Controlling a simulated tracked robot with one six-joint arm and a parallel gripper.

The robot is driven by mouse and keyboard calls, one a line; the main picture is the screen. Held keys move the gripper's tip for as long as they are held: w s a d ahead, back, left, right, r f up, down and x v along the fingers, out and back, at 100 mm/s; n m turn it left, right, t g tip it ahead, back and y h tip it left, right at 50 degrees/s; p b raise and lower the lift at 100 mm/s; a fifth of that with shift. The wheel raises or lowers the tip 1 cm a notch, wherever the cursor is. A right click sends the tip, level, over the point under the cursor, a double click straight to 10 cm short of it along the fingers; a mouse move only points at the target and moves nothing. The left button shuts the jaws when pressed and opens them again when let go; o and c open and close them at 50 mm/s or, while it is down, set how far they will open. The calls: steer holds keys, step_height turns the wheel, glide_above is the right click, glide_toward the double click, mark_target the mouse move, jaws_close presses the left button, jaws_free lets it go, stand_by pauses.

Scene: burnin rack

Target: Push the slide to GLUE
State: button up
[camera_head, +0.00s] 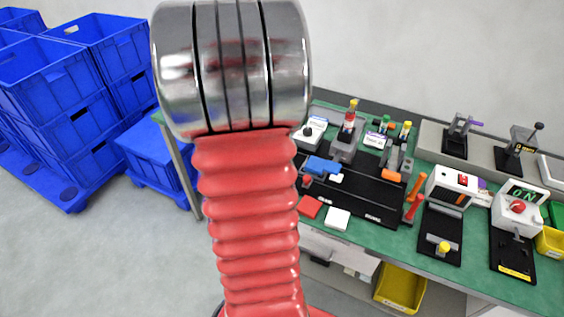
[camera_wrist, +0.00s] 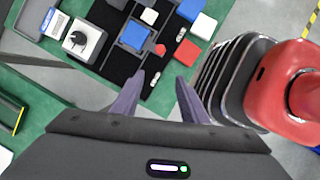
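A blue slide block (camera_head: 321,166) sits at the left end of a long black track (camera_head: 360,200) on the green bench. A small red piece (camera_head: 307,181) is beside it. In the wrist view the blue block (camera_wrist: 136,37) lies on the black plate, with a round red knob (camera_wrist: 160,49) close by. The small white labels on the track are too small to read, so I cannot tell which is GLUE. My gripper (camera_wrist: 157,82) is open and empty, its fingertips apart, short of the blue block in the picture. In the head view my arm hides the gripper.
A red block (camera_head: 310,207) and a white block (camera_head: 337,219) lie at the bench's front edge. A white dial box (camera_wrist: 83,40) stands left of the track in the wrist view. Orange and red handles (camera_head: 415,198) stand at the track's right. Blue crates (camera_head: 60,90) are stacked at left.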

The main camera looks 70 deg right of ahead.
mark_target(306, 178)
steer(key=shift+s+d+f+g, duration=0.15)
steer(key=shift+s+d+f, duration=0.05)
steer(key=shift+s+d, duration=0.25)
steer(key=shift+s+d+f+g, duration=0.2)
steer(key=shift+s+d, duration=0.1)
steer(key=shift+s, duration=0.2)
steer(key=shift+f, duration=0.15)
steer(key=x, duration=1.3)
steer(key=shift+a+f, duration=0.15)
steer(key=shift+f, duration=0.15)
steer(key=shift+c, duration=0.2)
jaws_close()
